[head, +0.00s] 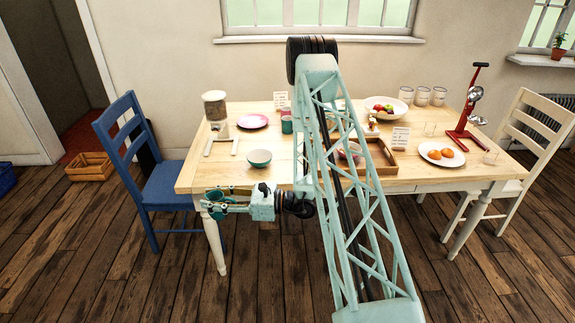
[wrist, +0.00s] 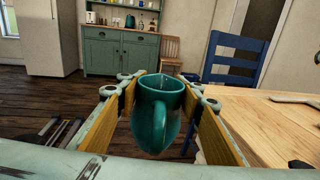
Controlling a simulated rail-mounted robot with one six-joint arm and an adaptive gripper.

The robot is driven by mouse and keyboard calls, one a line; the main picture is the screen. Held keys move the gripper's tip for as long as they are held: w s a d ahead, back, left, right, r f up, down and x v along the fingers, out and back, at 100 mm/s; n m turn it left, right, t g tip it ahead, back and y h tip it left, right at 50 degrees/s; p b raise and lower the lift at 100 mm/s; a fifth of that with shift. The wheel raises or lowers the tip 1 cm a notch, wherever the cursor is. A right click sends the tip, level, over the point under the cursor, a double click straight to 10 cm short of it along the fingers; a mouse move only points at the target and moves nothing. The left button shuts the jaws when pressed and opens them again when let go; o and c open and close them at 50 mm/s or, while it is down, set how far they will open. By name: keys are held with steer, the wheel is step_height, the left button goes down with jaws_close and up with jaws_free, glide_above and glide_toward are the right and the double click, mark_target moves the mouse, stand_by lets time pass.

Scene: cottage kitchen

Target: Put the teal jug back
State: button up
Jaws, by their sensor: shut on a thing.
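The teal jug (wrist: 160,108) is held between the two wood-faced fingers of my gripper (wrist: 158,90) in the wrist view. Its opening faces up and its handle points toward the camera. In the head view my gripper (head: 222,201) is off the front left edge of the table (head: 225,178), pointing left. The jug (head: 238,190) is there partly hidden by the fingers. A green dresser (wrist: 121,52) with shelves stands against the far wall in the wrist view, with several small items on it.
The blue chair (head: 165,185) stands at the table's left end, close to my gripper. A wooden chair (wrist: 171,52) stands beside the dresser.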

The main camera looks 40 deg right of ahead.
steer(key=s+d+r+m+t+h+p, duration=0.1)
steer(key=s+d+r+m+h+p, duration=0.1)
steer(key=d, duration=0.9)
steer(key=s+d+r+m+t+h+p, duration=0.2)
steer(key=s+d+r+m+h+p, duration=0.1)
steer(key=d, duration=0.8)
steer(key=s+d+r+m+t+h+p, duration=0.2)
steer(key=s+d+h+p, duration=0.3)
steer(key=d, duration=0.6)
steer(key=shift+s+d+r, duration=0.4)
steer(key=shift+s+r, duration=0.4)
steer(key=shift+w, duration=0.1)
steer(key=w+d, duration=0.2)
steer(key=w, duration=0.5)
steer(key=w+d+f, duration=0.1)
steer(key=w+d, duration=0.1)
steer(key=w, duration=0.6)
steer(key=shift+d+f+b, duration=0.25)
steer(key=shift+d+b, duration=0.05)
steer(key=shift+b, duration=0.05)
steer(key=shift+w, duration=0.1)
steer(key=shift+f, duration=1.75)
steer(key=shift+f+b, duration=0.15)
steer(key=shift+b, duration=0.2)
steer(key=o, duration=1.2)
steer(key=shift+r, duration=0.2)
